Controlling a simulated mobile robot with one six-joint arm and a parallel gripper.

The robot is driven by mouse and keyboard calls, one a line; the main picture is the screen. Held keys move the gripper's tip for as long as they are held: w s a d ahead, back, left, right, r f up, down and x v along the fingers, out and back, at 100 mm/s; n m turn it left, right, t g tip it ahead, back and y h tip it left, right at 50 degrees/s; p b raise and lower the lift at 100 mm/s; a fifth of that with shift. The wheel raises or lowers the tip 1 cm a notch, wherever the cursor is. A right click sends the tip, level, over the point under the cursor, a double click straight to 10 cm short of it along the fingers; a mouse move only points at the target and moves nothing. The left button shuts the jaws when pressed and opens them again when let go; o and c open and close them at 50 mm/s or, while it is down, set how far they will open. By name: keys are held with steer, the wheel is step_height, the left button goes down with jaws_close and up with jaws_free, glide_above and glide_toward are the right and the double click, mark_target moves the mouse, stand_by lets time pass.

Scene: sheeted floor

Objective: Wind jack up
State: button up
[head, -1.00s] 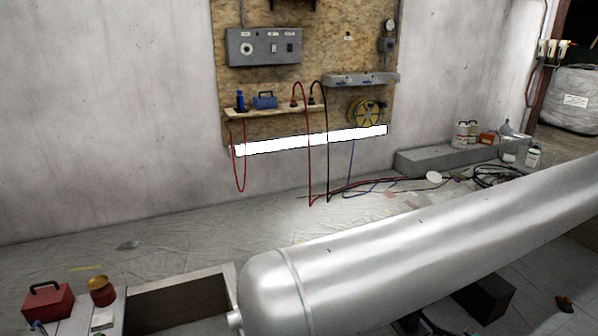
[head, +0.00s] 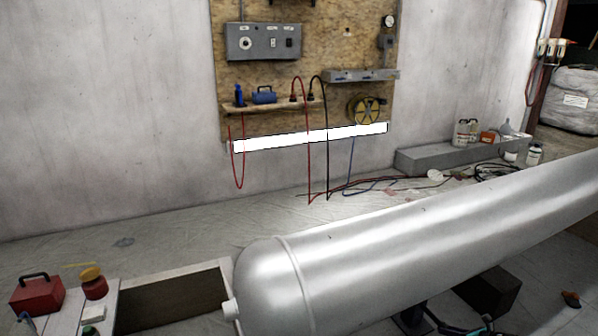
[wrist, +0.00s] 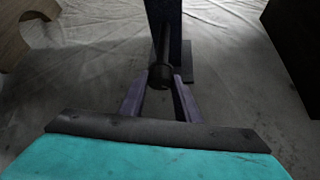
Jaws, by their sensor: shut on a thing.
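In the wrist view, my gripper (wrist: 161,80) has its two grey-purple fingers around the round dark end of a rod on the jack (wrist: 165,22). The jack shows as a dark upright post with a dark foot on the sheeted floor. The fingers hide part of the rod end. In the head view, a dark blue part (head: 411,319) shows under the big silver tank (head: 400,240); I cannot tell whether it is the jack or my arm. My gripper is not clearly visible there.
A dark block (head: 492,290) stands beneath the tank on the right. A low wooden frame (head: 175,300), a red toolbox (head: 37,296) and a dark red can with an orange top (head: 93,285) are at lower left. Cables (head: 380,186) lie near the wall.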

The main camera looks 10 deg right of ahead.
steer(key=shift+w+d+f+m+y+b, duration=0.1)
steer(key=shift+m+y+b, duration=0.45)
steer(key=shift+b, duration=1.9)
steer(key=shift+w+f+m+y+b, duration=0.1)
steer(key=shift+m+y+b, duration=0.4)
steer(key=shift+b, duration=1.95)
steer(key=shift+r+y+b, duration=0.25)
steer(key=shift+b, duration=0.45)
steer(key=shift+r, duration=0.1)
steer(key=o, duration=1)
steer(key=shift+s, duration=0.1)
steer(key=shift+c, duration=0.2)
steer(key=shift+s+a+f+n+t+h+b, duration=0.1)
steer(key=shift+a+n+t+h+b, duration=0.15)
steer(key=shift+n+h+b, duration=1.15)
steer(key=shift+s+a+f+n+t+h+b, duration=0.1)
steer(key=shift+a+n+t+h+b, duration=0.2)
steer(key=shift+n+h+b, duration=1.05)
steer(key=shift+s+a+f+n+t+h+b, duration=0.1)
steer(key=shift+n+t+h+b, duration=0.25)
steer(key=shift+n+h+b, duration=1.05)
